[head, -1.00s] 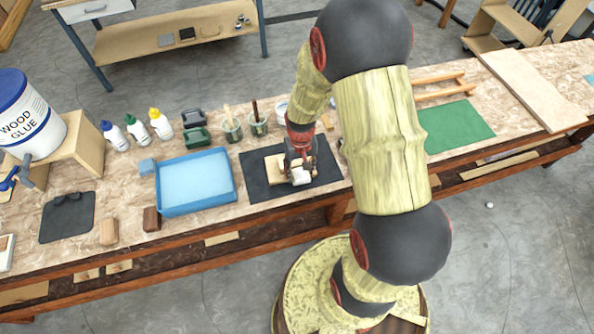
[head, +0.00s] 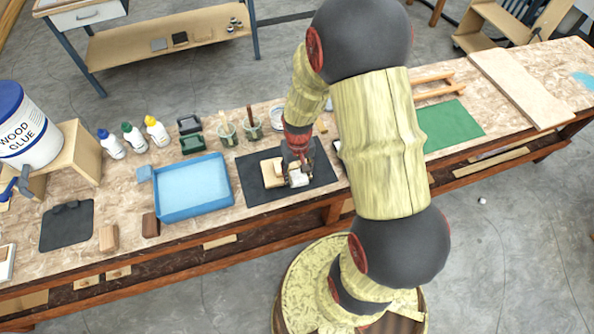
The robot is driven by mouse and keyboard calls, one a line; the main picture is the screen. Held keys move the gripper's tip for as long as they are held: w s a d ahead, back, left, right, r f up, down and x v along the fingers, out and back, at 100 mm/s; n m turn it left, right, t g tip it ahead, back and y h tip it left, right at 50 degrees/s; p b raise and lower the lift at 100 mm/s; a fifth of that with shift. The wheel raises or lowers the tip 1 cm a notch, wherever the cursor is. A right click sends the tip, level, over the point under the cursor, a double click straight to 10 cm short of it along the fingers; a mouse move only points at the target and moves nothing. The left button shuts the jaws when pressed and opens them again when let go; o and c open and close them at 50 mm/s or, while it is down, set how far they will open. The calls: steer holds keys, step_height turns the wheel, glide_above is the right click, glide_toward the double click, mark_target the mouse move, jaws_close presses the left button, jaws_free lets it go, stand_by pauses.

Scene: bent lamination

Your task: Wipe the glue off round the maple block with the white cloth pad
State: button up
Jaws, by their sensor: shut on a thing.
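The maple block (head: 272,172) is pale wood and sits on a black mat (head: 252,188) near the front edge of the bench. My gripper (head: 298,172) is pointed down just right of the block and is shut on the white cloth pad (head: 299,179). The pad is at mat level, close beside the block's right side; I cannot tell whether it touches the block. My gripper hides part of the block's right end and part of the pad. Any glue round the block is too small to make out.
A blue tray (head: 190,207) lies left of the mat. Brush jars (head: 228,132) stand behind it, with glue bottles (head: 134,137) and a large wood glue tub (head: 28,125) further left. A green mat (head: 452,127) lies right of my arm.

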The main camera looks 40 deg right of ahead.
steer(key=shift+s+r+p, duration=0.1)
steer(key=shift+r+p, duration=2.5)
steer(key=shift+r, duration=0.95)
